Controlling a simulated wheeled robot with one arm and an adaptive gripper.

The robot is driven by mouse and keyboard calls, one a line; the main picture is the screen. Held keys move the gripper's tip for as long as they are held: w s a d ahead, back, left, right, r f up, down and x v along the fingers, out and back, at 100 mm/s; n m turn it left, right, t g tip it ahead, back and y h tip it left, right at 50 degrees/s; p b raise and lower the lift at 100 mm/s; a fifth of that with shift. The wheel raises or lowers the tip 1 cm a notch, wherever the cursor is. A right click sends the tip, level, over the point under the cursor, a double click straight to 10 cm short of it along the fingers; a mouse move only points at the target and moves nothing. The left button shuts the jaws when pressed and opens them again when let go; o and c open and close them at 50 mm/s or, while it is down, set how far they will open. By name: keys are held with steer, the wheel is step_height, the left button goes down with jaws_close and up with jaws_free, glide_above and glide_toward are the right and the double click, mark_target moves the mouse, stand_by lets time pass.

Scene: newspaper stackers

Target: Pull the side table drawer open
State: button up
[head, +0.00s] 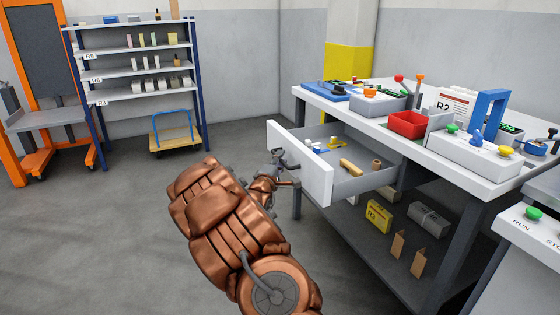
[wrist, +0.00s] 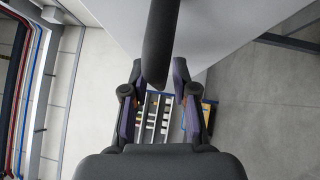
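The side table drawer (head: 317,181) is pulled out from under the white tabletop, and its inside shows. My gripper (head: 285,168) is at the outer face of its white front panel in the head view. In the wrist view, the dark drawer handle (wrist: 159,40) runs between the two fingers of my gripper (wrist: 158,75), which sit close on both sides of it. The white drawer front (wrist: 215,25) fills the upper part there. Small items, including a tan block (head: 350,167), lie in the drawer.
The tabletop (head: 460,168) carries a red bin (head: 407,124), a blue frame and several knobbed fixtures. Boxes stand on the lower shelf (head: 385,250). A white control stand (head: 535,230) is at right. A shelf rack (head: 135,65) and cart (head: 175,138) stand behind open floor at left.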

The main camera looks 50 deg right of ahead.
steer(key=shift+o, duration=0.5)
steer(key=v, duration=1.2)
stand_by(0.6)
